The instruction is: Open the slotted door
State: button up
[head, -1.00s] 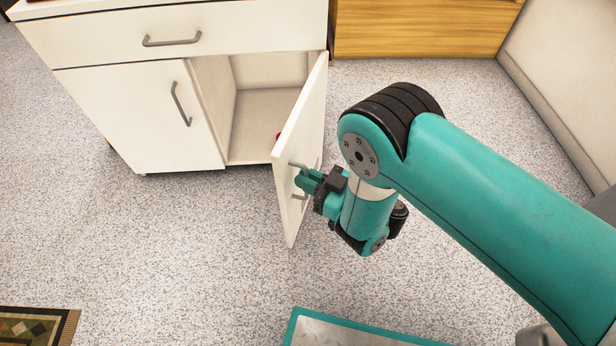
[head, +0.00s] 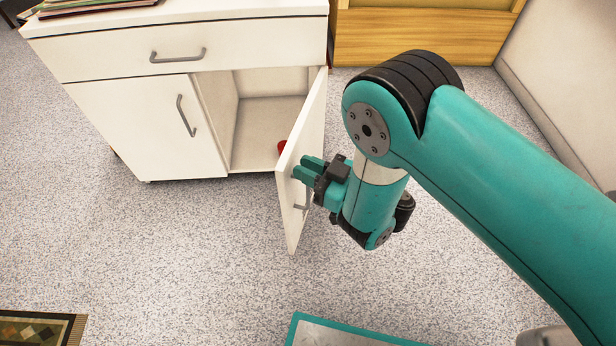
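The right cabinet door (head: 303,150) is white and swung well out from the white cabinet (head: 150,120). No slots are visible on it. Its grey handle (head: 301,206) is on the outer face, partly hidden by my gripper. My gripper (head: 308,169) is at the door's outer face, by the upper part of the handle. Its two teal fingers show a gap between them, with nothing seen held. Whether they touch the door or handle is unclear.
The left door (head: 150,130) and top drawer (head: 190,45) are shut. A wooden unit (head: 420,35) stands behind right. Speckled floor (head: 200,250) is clear in front; a patterned rug (head: 35,330) lies lower left.

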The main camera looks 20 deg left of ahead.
notch_tip(320, 180, up, 12)
jog(key=p, duration=0.4)
jog(key=shift+r, duration=0.25)
